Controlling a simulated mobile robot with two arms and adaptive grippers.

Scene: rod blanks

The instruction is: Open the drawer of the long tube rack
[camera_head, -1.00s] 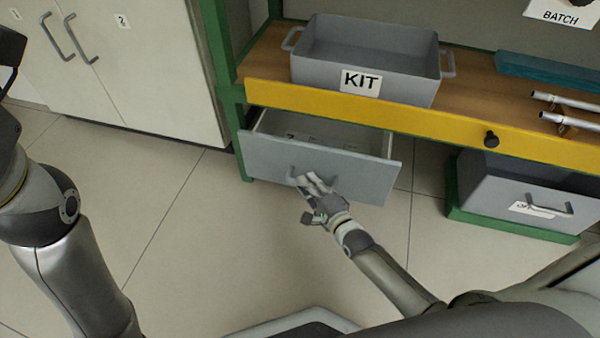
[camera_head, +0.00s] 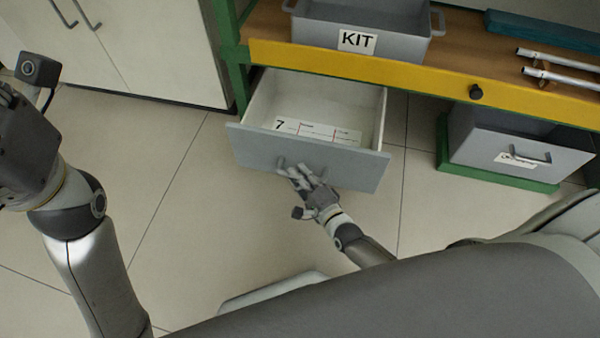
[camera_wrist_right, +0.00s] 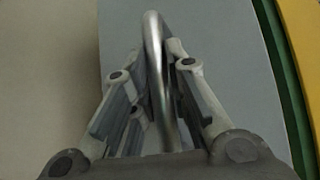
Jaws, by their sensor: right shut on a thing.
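The grey drawer (camera_head: 340,174) under the bench stands pulled well out, and its pale inside shows. A printed label card (camera_head: 318,131) with a 7 lies inside it. My right gripper (camera_head: 290,171) is at the drawer's front and shut on its bar handle (camera_wrist_right: 154,75), which runs between the two fingers in the right wrist view. In the head view the fingers hide most of the handle. My left gripper (camera_head: 25,130) is at the left edge, clear of the drawer; its fingers are not clearly shown.
Metal tubes (camera_head: 560,57) lie at the right. Another grey drawer-like box (camera_head: 515,145) sits low at the right. The floor before the drawer is open.

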